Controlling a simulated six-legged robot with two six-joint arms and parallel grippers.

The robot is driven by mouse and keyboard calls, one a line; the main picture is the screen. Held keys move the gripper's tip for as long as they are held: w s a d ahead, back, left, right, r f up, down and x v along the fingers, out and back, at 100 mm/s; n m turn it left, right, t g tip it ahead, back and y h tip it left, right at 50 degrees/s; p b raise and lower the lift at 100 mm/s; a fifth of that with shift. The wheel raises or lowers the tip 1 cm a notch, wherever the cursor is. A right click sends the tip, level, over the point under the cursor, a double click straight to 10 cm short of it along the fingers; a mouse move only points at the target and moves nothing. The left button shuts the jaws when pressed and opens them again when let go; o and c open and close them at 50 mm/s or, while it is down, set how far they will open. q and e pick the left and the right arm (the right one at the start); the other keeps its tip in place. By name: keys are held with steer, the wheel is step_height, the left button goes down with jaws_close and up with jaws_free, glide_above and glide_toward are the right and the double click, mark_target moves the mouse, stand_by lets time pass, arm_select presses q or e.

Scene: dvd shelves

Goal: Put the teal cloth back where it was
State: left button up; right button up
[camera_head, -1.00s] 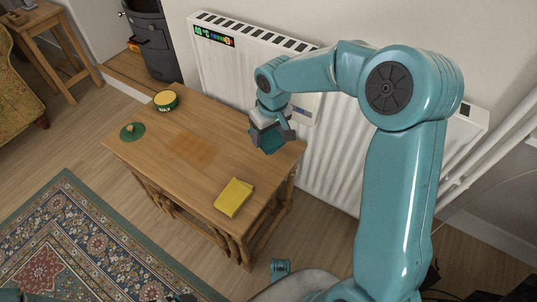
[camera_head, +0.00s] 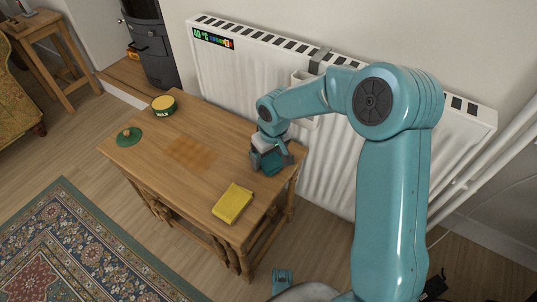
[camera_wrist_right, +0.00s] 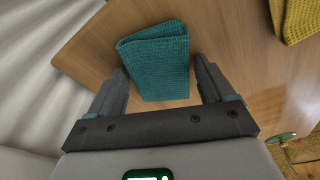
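The teal cloth (camera_wrist_right: 158,62) is a folded, textured piece lying over the wooden table, between and beyond the fingertips of my right gripper (camera_wrist_right: 163,72). Narrow strips of table show between the cloth and the fingers, so the fingers look open around it. In the head view my right gripper (camera_head: 271,160) is low at the table's right end, and the teal cloth (camera_head: 272,165) shows partly hidden between its fingers. Whether the cloth lies fully flat on the table I cannot tell. My left gripper is not in view.
The wooden table (camera_head: 225,150) carries a yellow cloth (camera_head: 232,203), a wax tin (camera_head: 164,106) and a green round lid (camera_head: 129,137). A brownish stain marks the tabletop's middle. A white radiator (camera_head: 225,70) stands close behind the table. A patterned rug (camera_head: 75,240) lies in front.

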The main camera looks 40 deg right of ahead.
steer(key=shift+o, duration=0.2)
step_height(320, 180, up, 12)
steer(key=s+p, duration=0.2)
steer(key=p, duration=0.2)
steer(key=shift+r+p, duration=0.15)
steer(key=shift+p, duration=0.2)
steer(key=shift+a, duration=0.1)
